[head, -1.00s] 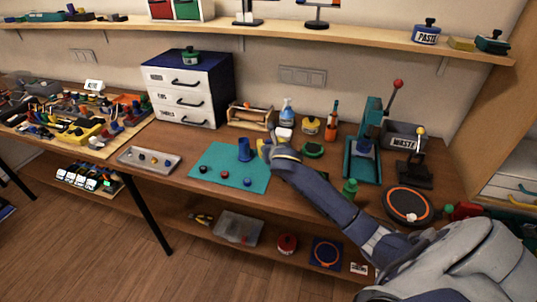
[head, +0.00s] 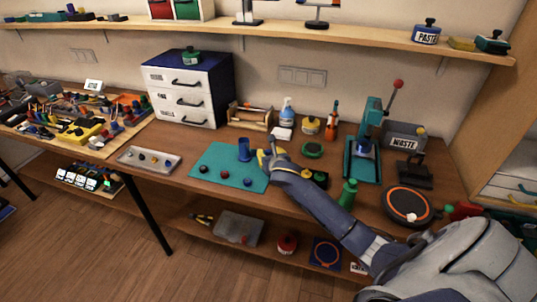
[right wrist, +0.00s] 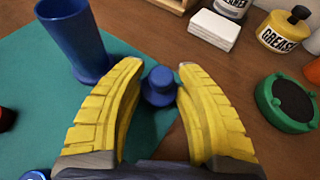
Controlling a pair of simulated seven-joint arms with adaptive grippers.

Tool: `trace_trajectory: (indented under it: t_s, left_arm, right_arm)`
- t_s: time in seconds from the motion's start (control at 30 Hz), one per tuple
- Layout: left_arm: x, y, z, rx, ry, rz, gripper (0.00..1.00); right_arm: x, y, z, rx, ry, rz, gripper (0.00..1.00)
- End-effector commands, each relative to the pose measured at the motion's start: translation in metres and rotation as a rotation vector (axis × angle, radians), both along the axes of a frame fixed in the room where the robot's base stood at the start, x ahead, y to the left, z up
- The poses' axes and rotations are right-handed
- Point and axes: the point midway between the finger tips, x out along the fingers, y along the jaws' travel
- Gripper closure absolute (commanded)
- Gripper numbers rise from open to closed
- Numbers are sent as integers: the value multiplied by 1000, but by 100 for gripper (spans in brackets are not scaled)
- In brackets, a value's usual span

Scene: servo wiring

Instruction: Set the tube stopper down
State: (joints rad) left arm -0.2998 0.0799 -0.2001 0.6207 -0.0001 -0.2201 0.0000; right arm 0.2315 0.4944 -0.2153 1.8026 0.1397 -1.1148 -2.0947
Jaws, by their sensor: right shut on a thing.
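The blue tube stopper (right wrist: 159,86) shows in the right wrist view between the yellow fingertips of my right gripper (right wrist: 160,80). The gripper is shut on it. In the head view my right gripper (head: 264,159) is at the right edge of the teal mat (head: 215,172), and the stopper is hard to make out there. A blue tube (head: 244,150) stands upright on the mat, just left of the gripper; it also shows in the right wrist view (right wrist: 72,38). Whether the stopper touches the mat is unclear. My left gripper is not in view.
Small dark, red and blue pieces (head: 225,174) lie on the mat's front part. A grey tray (head: 150,159) lies to the left. A white pad (right wrist: 214,29), a grease pot (right wrist: 283,33) and a green round dish (right wrist: 288,103) stand right of the gripper.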

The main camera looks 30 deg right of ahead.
Motion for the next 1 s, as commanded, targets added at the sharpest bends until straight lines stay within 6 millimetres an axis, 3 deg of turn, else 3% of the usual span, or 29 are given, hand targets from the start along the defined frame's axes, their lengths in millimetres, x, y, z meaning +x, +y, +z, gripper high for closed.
trace_trajectory:
  t_s: [0.03, 0.2, 0.57, 1.0]
  left_arm:
    - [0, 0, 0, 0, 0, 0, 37]
    - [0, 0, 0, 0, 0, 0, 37]
    - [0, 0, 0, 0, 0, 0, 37]
    - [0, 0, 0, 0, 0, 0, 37]
  right_arm:
    - [0, 0, -1, -1, 0, -1, 62]
    - [0, 0, 0, 0, 0, 0, 42]
    - [-1, 1, 4, 0, -1, 1, 42]
    - [-61, 19, 31, -3, 0, 2, 42]
